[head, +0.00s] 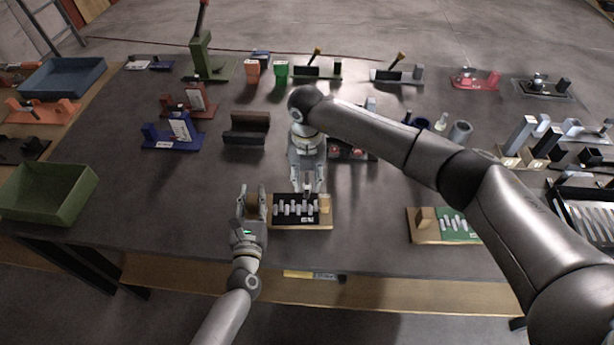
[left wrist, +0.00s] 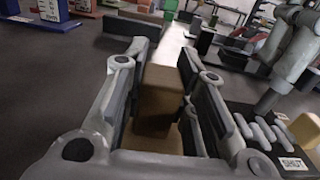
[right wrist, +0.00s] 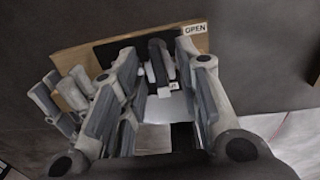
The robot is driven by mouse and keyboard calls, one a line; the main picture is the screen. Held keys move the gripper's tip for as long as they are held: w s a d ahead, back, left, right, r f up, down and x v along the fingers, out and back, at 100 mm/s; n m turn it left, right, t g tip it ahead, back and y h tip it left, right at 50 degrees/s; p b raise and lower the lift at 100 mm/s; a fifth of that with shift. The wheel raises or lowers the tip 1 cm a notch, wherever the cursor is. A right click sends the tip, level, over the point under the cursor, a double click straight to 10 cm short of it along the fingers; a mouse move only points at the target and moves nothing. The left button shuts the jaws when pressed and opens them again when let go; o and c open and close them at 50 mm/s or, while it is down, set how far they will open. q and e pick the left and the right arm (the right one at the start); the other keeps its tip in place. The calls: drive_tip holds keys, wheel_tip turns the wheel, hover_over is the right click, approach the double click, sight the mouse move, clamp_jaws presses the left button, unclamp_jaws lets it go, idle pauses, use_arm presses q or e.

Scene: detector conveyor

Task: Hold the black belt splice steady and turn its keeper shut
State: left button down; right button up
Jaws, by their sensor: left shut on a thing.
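The black belt splice (head: 296,222) lies on a wooden base near the table's front edge, with a row of pale bars across its black face. A wooden block stands at each end. My left gripper (head: 254,203) is shut on the left end block (left wrist: 162,95), which shows between its fingers in the left wrist view. My right gripper (head: 307,186) points down over the splice from the far side. In the right wrist view its fingers stand apart around a dark, narrow piece (right wrist: 158,60), apparently the keeper. A label reading OPEN (right wrist: 195,29) is beside it; a SHUT label (left wrist: 292,164) shows in the left wrist view.
A green splice (head: 455,224) on a wooden base lies to the right. A brown block-shaped holder (head: 247,129) and a blue stand (head: 180,134) are behind to the left. A green bin (head: 50,194) is at far left. The table between the two splices is clear.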

sight(307, 180)
wheel_tip(307, 180, up, 12)
idle(0.4)
use_arm(q)
drive_tip(key=c, duration=1.1)
unclamp_jaws()
use_arm(e)
drive_tip(key=shift+f, duration=0.1)
use_arm(q)
drive_tip(key=shift+s, duration=0.1)
